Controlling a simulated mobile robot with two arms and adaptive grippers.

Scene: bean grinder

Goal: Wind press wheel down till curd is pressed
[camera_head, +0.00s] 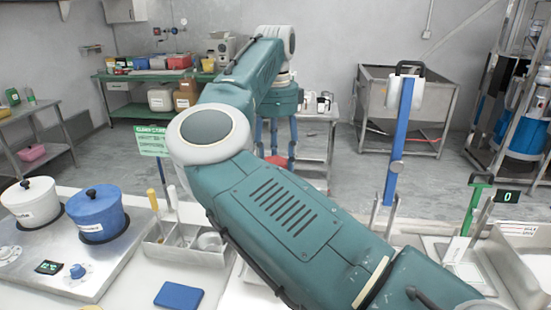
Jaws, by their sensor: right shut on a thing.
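My right arm crosses the view from the lower right, bends in the middle and reaches up and back. My right gripper (279,147), teal with blue fingers, hangs downward from its far end, partly behind my arm. A small red thing (281,161) shows at its fingertips, mostly hidden. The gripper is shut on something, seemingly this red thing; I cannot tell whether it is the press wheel. I cannot make out the curd. A blue post (399,140) with a black handle stands upright right of my arm. My left gripper is out of view.
White pot (28,203) and blue pot (97,214) stand at left. A utensil tray (170,245) and a blue pad (179,295) are nearer the middle. A green-handled tool (476,205) stands at right. A steel sink (405,110) is behind.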

